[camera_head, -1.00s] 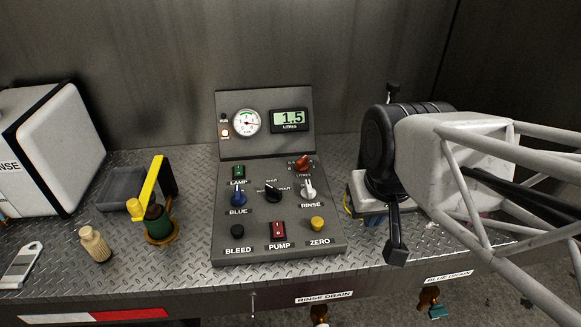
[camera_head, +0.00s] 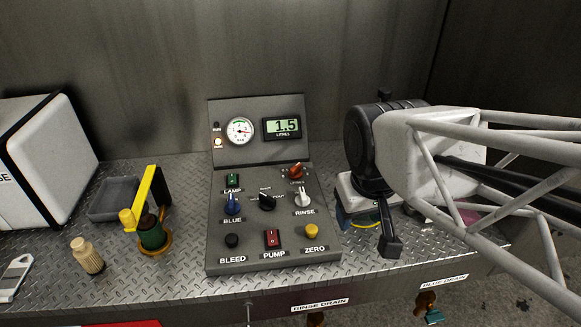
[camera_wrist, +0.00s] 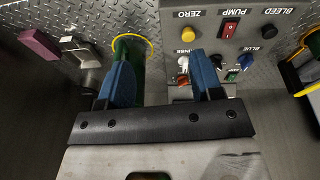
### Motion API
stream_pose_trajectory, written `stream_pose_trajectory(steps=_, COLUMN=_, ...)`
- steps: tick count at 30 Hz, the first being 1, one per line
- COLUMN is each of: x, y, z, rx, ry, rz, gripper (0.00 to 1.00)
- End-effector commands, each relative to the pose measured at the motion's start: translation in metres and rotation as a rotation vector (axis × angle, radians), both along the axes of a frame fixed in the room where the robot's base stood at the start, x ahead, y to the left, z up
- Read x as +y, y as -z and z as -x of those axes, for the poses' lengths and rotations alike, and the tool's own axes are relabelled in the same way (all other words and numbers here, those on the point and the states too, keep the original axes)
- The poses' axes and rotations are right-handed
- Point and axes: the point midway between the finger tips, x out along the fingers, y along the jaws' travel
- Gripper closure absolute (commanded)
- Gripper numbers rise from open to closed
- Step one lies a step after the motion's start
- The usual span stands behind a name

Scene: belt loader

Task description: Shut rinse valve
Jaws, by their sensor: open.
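The white RINSE knob (camera_head: 303,197) is on the right side of the grey control panel, above the yellow ZERO button; its handle looks roughly upright. It also shows in the wrist view (camera_wrist: 183,62), close to the tip of the right-hand finger. My gripper (camera_wrist: 163,78) has two blue fingers spread apart with nothing held between them. In the head view my gripper hangs just right of the panel, and my wrist hides most of its fingers. A RINSE DRAIN label (camera_head: 320,304) is on the bench's front edge, with a brass fitting (camera_head: 316,320) below it, cut off by the frame.
Close to the RINSE knob are a red-orange knob (camera_head: 296,171), a black selector (camera_head: 267,201) and the ZERO button (camera_head: 312,230). A green item with a yellow rim (camera_wrist: 130,45) stands by the left-hand finger. A yellow-handled green valve (camera_head: 151,230) stands left of the panel.

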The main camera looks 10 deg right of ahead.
Motion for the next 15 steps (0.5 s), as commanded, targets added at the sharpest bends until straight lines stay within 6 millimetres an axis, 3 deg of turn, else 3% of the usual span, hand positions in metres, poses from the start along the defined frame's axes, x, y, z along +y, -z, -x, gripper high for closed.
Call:
stream_pose_trajectory(steps=1, x=0.001, y=0.001, z=-0.007, rx=0.013, ry=-0.033, rz=0.013, gripper=0.33)
stream_pose_trajectory(steps=4, x=0.003, y=0.003, z=-0.022, rx=0.038, ry=-0.118, rz=0.048, gripper=0.19)
stream_pose_trajectory(steps=15, x=0.018, y=0.017, z=-0.089, rx=0.158, ry=-0.511, rz=0.194, gripper=0.19)
